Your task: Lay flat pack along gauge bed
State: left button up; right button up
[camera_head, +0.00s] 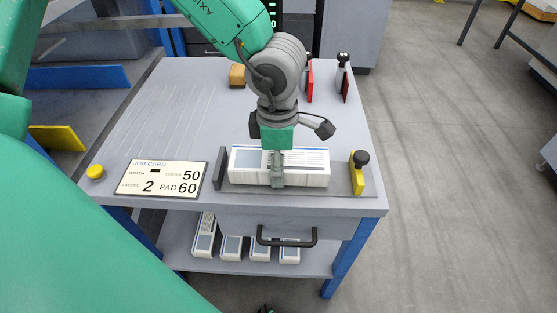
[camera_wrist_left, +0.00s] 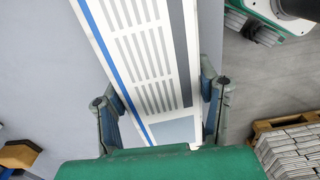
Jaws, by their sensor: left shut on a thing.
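The flat pack (camera_head: 308,166), a white bundle with a grey panel and printed lines, lies lengthwise along the gauge bed (camera_head: 340,186) at the table's front edge. It sits between the bed's dark left end stop (camera_head: 220,170) and the yellow stop with a black knob (camera_head: 359,172), with a gap at the right. My left gripper (camera_head: 278,180) points down and is shut across the pack's middle. In the left wrist view the pack (camera_wrist_left: 145,60) runs between both fingers (camera_wrist_left: 165,95). I cannot tell whether its underside touches the bed.
A job card (camera_head: 161,178) and a yellow button (camera_head: 96,172) are left of the bed. Red (camera_head: 310,82) and dark (camera_head: 345,88) upright pieces and an orange-brown block (camera_head: 237,76) stand at the back. Several similar packs (camera_head: 260,248) lie on the lower shelf. The table's left middle is clear.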

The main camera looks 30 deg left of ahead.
pick_arm(q)
jog(key=shift+a+f, duration=0.15)
jog(key=shift+f, duration=0.05)
jog(key=shift+f, duration=0.3)
jog(key=o, duration=1.7)
